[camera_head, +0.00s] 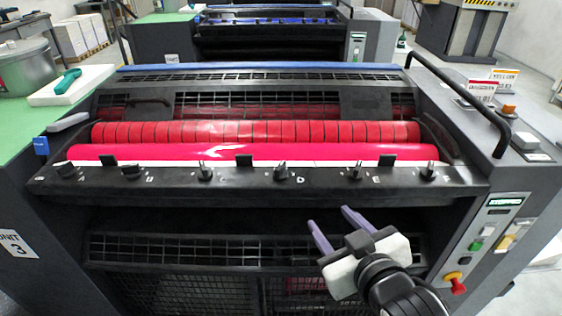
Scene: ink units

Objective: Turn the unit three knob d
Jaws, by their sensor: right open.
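Unit three is the dark ink unit in front of me, with a "UNIT 3" plate (15,245) at the left. A row of small black knobs runs along its front ledge, lettered A to F. Knob d (282,172) is the fourth from the left, with its letter D just to its right. My right gripper (328,216) has two purple fingers spread apart, with nothing between them. It is in front of the ledge, lower in the picture and a little right of knob d, not touching it. My left gripper is not in view.
Red and magenta rollers (250,152) lie behind the knob ledge. A black handrail (460,95) slopes down the right side. A control panel with a red stop button (456,285) is at the right. A green-handled tool (68,81) lies on a white slab at the left.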

